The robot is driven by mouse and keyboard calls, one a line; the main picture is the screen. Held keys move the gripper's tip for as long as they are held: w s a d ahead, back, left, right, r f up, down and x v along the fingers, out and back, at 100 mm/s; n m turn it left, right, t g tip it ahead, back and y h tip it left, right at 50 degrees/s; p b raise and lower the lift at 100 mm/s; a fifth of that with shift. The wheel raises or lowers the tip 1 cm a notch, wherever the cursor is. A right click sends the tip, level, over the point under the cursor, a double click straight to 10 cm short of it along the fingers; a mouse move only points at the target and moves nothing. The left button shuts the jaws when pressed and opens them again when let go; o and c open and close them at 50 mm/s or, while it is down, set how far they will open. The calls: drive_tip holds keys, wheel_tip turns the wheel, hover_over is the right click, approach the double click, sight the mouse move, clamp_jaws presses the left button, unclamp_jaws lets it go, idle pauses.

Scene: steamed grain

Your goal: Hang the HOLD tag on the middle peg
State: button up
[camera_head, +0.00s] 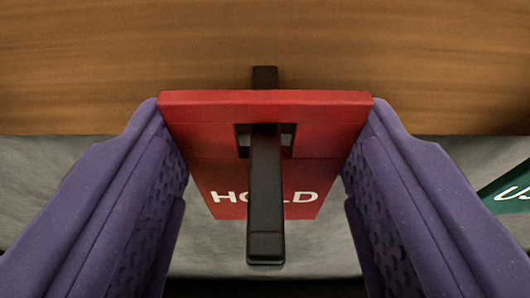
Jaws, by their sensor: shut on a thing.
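The red HOLD tag (203,146) sits between the two purple fingers of my gripper (265,104), which are shut on its left and right edges. Its white lettering faces me, with the middle letters partly covered. A black peg (265,205) runs through the slot near the tag's top edge. One end of the peg shows beyond the tag and the longer part sticks out in front of the lettering. I cannot tell from this view which peg of the row it is.
A wooden surface (265,40) fills the top of the view. A grey surface (75,165) lies below it.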

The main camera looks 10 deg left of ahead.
idle(0.4)
drive_tip(key=o, duration=1.1)
